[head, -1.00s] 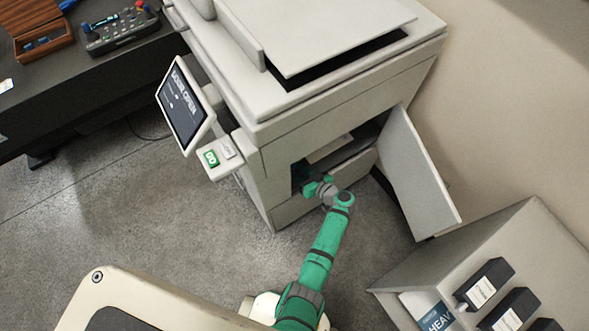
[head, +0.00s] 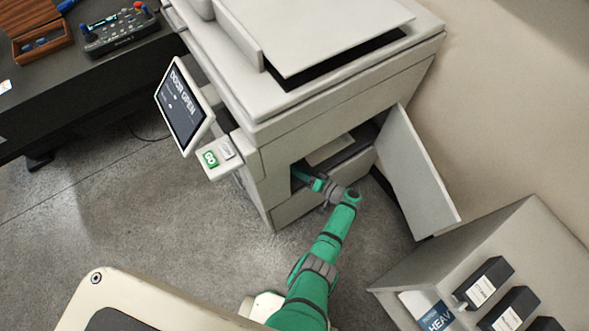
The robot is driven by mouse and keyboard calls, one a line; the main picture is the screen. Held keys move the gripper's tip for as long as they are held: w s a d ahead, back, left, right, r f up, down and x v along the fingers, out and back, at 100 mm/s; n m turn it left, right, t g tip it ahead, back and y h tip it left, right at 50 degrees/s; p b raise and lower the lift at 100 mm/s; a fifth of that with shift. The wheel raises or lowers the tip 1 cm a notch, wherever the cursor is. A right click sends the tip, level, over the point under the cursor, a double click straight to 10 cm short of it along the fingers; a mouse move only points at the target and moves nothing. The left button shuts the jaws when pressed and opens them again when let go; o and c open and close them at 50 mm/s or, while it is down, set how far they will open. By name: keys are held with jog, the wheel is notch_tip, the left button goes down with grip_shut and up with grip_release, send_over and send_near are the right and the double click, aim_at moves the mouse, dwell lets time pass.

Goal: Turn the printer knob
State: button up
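The printer (head: 290,110) stands at the top centre of the head view. Its front door (head: 415,175) hangs open to the right of the opening. My green arm reaches up from the bottom, and its end with my gripper (head: 303,176) is at the left side of the opening. The fingers are inside the dark opening and too small and hidden to tell whether they are open or shut. I cannot make out the knob; it may be behind my gripper or in the shadow. The printer's screen (head: 186,107) reads "DOOR OPEN".
A green GO button (head: 210,158) sits on a ledge below the screen. A grey shelf (head: 520,235) with black boxes (head: 483,284) stands at the lower right. A dark table (head: 80,75) with a control box (head: 120,30) is at the upper left. The floor at left is clear.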

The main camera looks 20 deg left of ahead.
jog(key=shift+s, duration=0.1)
dwell(0.3)
jog(key=o, duration=1)
jog(key=shift+o, duration=0.2)
jog(key=v, duration=1)
jog(key=shift+d, duration=0.4)
jog(key=shift+s, duration=0.1)
